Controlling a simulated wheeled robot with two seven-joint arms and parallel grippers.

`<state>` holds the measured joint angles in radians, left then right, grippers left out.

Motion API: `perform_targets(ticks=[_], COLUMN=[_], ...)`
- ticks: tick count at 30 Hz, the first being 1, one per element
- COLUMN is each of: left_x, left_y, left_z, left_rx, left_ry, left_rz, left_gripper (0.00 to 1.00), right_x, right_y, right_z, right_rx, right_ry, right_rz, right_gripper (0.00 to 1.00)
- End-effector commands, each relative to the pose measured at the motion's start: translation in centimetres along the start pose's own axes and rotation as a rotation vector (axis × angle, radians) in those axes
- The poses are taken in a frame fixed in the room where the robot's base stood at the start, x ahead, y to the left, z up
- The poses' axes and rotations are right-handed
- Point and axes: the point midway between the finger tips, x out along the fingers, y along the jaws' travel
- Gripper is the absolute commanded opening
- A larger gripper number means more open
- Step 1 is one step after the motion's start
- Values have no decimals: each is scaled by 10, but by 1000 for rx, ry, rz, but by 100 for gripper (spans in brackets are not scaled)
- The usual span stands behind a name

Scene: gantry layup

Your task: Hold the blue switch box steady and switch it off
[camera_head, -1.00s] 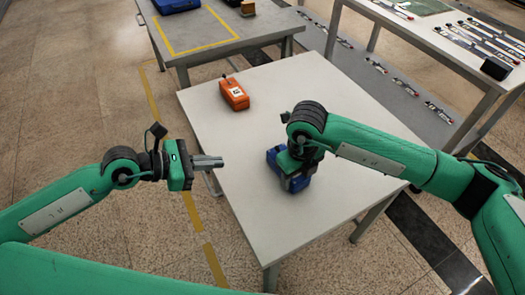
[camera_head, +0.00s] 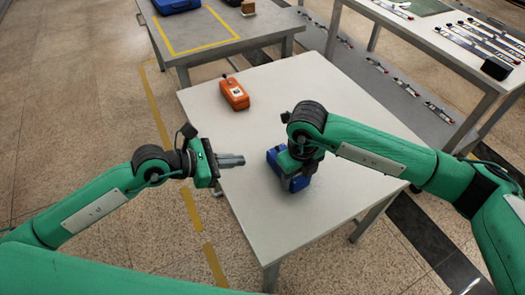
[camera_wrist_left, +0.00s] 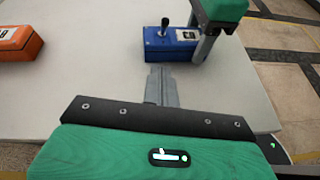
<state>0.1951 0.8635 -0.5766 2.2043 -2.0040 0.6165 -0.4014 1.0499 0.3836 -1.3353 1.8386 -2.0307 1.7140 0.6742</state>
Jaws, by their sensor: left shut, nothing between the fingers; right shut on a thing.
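The blue switch box (camera_head: 273,157) stands on the white table, partly hidden under my right gripper in the head view. In the left wrist view the blue switch box (camera_wrist_left: 174,50) shows a dark upright lever with a round knob (camera_wrist_left: 164,23) at its left end and a label at its right. My right gripper (camera_head: 296,181) is shut on the box; its finger (camera_wrist_left: 204,48) lies against the box's near side. My left gripper (camera_head: 243,160) is shut and empty, left of the box and apart from it. Its closed fingers (camera_wrist_left: 160,82) point toward the box in the wrist view.
An orange box (camera_head: 235,94) with a label stands at the back left of the white table (camera_head: 262,225). Another table (camera_head: 205,45) with a yellow outline is behind, and a shelf table with several strips is at the right. The table's front part is clear.

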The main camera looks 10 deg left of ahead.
Motion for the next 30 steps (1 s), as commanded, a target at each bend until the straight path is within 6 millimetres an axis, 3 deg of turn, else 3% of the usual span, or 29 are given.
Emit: perform_targets(ticks=[7,12,18,30], left_x=[42,59,69,70], left_y=[0,0,0,0], left_z=[1,18,27,28], left_rx=[0,1,0,0], left_ry=[-2,-3,0,1], left_rz=[-1,0,0,0], left_gripper=[0,0,0,0], right_x=[0,0,0,0], right_y=[0,0,0,0], right_z=[0,0,0,0], right_rx=[0,0,0,0], right_ry=[-1,-1,-1,-1], right_rz=[0,0,0,0], right_gripper=[25,25,25,25])
